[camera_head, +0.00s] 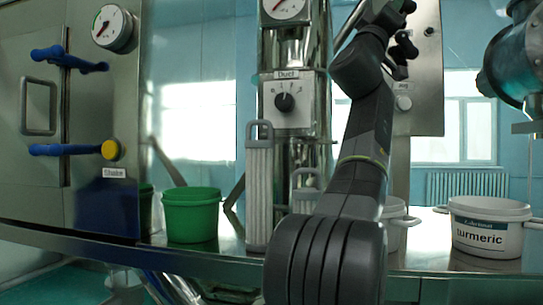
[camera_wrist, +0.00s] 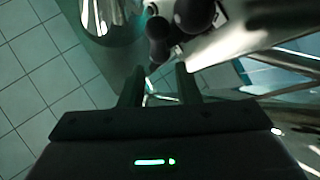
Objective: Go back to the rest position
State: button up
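My gripper (camera_wrist: 160,76) shows in the wrist view with its two dark fingers apart. I see nothing held between them; the gap shows a bright patch and floor beyond. Dark rounded knob-like shapes (camera_wrist: 158,28) lie just past the fingertips; I cannot tell whether the fingers touch them. In the head view my arm rises through the middle of the picture to the upper right, and its end is near a steel panel (camera_head: 425,85). The fingers cannot be made out clearly there.
A green bucket (camera_head: 190,215) and a white turmeric tub (camera_head: 487,228) stand on the steel table. A cabinet with blue handles (camera_head: 70,60) is at left; a steel vessel (camera_head: 515,65) at upper right.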

jog(key=b+v, duration=0.4)
jog(key=v, duration=0.2)
jog(key=p+x, duration=1.3)
jog(key=x, duration=0.2)
jog(key=shift+s, duration=0.1)
jog(key=shift+s+a+r+m+g+h+p, duration=0.15)
jog(key=shift+m+g+h+p, duration=0.15)
jog(key=shift+m+g+p, duration=0.5)
jog(key=m+g+p, duration=0.2)
jog(key=p, duration=0.1)
jog(key=shift+p, duration=0.4)
jog(key=m+g+p, duration=0.1)
jog(key=p, duration=0.2)
jog(key=m+g+p, duration=0.1)
jog(key=p, duration=0.2)
jog(key=m+g+p, duration=0.2)
jog(key=p, duration=0.1)
jog(key=shift+d+y, duration=0.35)
jog(key=shift+y, duration=0.05)
jog(key=shift+g+p, duration=0.4)
jog(key=shift+p, duration=0.5)
